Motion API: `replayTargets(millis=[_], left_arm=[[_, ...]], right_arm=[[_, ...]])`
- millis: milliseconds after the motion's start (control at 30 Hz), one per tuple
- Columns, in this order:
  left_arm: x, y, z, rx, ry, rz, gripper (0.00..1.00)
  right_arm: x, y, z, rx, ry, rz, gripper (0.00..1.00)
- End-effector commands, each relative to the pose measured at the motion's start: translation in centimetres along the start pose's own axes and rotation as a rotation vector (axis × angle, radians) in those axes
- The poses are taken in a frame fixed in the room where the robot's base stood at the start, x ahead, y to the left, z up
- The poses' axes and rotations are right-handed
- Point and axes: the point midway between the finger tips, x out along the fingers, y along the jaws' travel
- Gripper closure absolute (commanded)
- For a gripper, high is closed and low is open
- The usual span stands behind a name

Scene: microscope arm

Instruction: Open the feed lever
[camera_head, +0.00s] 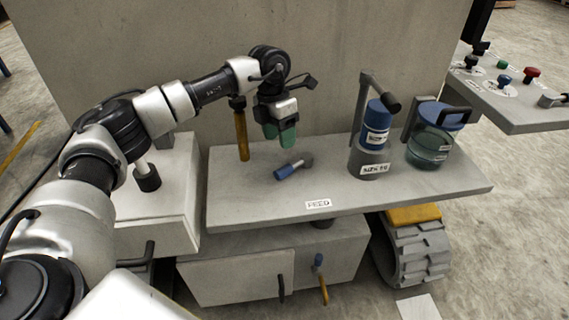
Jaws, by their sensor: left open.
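A white label reading FEED (318,204) is on the front part of the grey shelf (440,190). Behind it, a short lever (287,171) with a blue end and a dark grey end lies low over the shelf, slanting up to the right. I take it as the feed lever. My left gripper (281,137) has green fingertips pointing down. It is open and empty, above and behind the lever, apart from it in the picture. My right gripper is not in view.
A yellow-brown upright bar (241,135) stands just left of my gripper. On the right are a blue-capped bottle (376,125) and a blue-lidded jar (430,148). A knob panel (520,95) is at upper right. A small valve handle (319,261) is below the shelf. The shelf's front is mostly clear.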

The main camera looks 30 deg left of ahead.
Motion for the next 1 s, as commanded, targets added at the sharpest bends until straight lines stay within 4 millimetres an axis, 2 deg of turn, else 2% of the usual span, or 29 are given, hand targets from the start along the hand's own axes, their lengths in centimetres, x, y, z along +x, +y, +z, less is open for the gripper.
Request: replayTargets(millis=[200, 433, 600, 867, 1000], left_arm=[[4.5, -0.1, 0.0, 0.002, 0.002, -0.003, 0.46], [8.0, -0.2, 0.0, 0.003, 0.001, -0.004, 0.46], [9.0, -0.2, 0.1, 0.003, -0.002, -0.004, 0.46], [9.1, -0.2, 0.1, 0.003, -0.002, -0.004, 0.46], [9.1, -0.2, 0.1, 0.003, -0.002, -0.004, 0.65]], right_arm=[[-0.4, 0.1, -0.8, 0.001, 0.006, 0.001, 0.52], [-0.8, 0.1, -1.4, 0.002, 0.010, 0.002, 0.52], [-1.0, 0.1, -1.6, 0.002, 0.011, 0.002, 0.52], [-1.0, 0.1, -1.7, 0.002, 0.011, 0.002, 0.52], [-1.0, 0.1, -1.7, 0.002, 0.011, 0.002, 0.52]])
